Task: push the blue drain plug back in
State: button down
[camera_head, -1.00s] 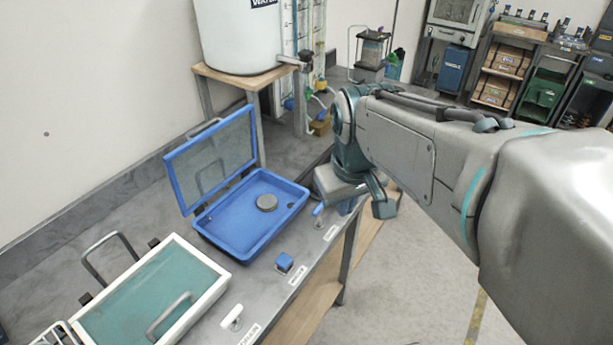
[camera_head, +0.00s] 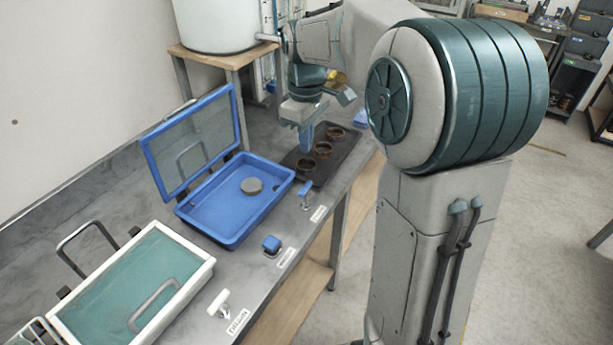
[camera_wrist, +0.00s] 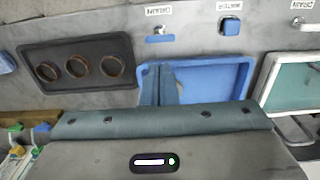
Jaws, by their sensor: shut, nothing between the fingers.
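A small blue block-shaped knob (camera_head: 271,244) sits at the bench's front edge, before the blue open-lidded basin (camera_head: 205,230). It also shows at the top of the wrist view (camera_wrist: 230,25). A blue-handled lever (camera_head: 305,190) stands to its right in the head view and shows in the wrist view (camera_wrist: 158,38). My gripper (camera_head: 305,148) is shut and empty, pointing down by the black tray, apart from both. Its fingers show in the wrist view (camera_wrist: 160,85).
A white-framed teal box (camera_head: 130,285) and a white handle (camera_head: 218,303) are at the left. The front edge strip is mostly clear.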

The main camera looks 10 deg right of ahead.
aim_at(307, 188)
notch_tip(307, 188, down, 11)
jog(key=shift+f+p, duration=0.1)
jog(key=shift+p, duration=0.2)
jog(key=shift+f, duration=0.1)
notch_tip(307, 188, down, 3)
jog(key=shift+r+b, duration=0.1)
jog(key=shift+b, duration=0.95)
jog(key=shift+s+f, duration=0.2)
jog(key=shift+f, duration=0.05)
